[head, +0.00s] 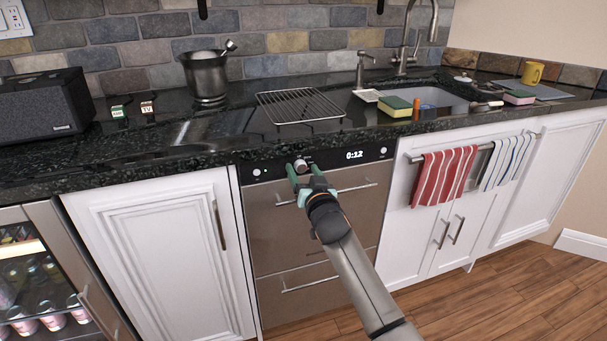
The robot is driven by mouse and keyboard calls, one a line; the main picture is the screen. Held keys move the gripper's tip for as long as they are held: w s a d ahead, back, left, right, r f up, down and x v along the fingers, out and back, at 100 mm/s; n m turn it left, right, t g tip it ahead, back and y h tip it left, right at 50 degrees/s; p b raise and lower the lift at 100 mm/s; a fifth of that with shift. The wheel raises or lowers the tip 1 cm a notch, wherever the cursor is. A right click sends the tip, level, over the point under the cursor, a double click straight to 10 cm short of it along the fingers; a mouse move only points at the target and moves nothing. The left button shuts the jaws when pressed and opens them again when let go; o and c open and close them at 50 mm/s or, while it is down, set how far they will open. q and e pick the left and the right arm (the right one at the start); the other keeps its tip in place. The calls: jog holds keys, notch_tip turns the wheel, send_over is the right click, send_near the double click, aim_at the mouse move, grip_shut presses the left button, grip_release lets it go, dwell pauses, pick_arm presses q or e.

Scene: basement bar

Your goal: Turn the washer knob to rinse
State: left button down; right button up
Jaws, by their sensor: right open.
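The washer (263,213) is a steel-fronted unit with two drawers under the counter. Its black control strip (338,160) carries a lit display reading 0:12. A small silver round knob (301,165) sits on that strip. My right gripper (302,170) is open at the strip, with its green fingers to either side of the knob in the picture. I cannot tell whether the fingers touch the knob. Any markings around the knob are too small to read or hidden. My left gripper is not in view.
The dark counter (170,150) overhangs just above the strip. A wire rack (300,105) lies on it above the washer. Drawer handles (330,284) stick out below. A red striped towel (443,177) hangs on a rail at right. A drinks fridge (40,280) stands at left.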

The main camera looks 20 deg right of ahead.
jog(key=shift+w, duration=0.1)
grip_shut()
dwell(0.6)
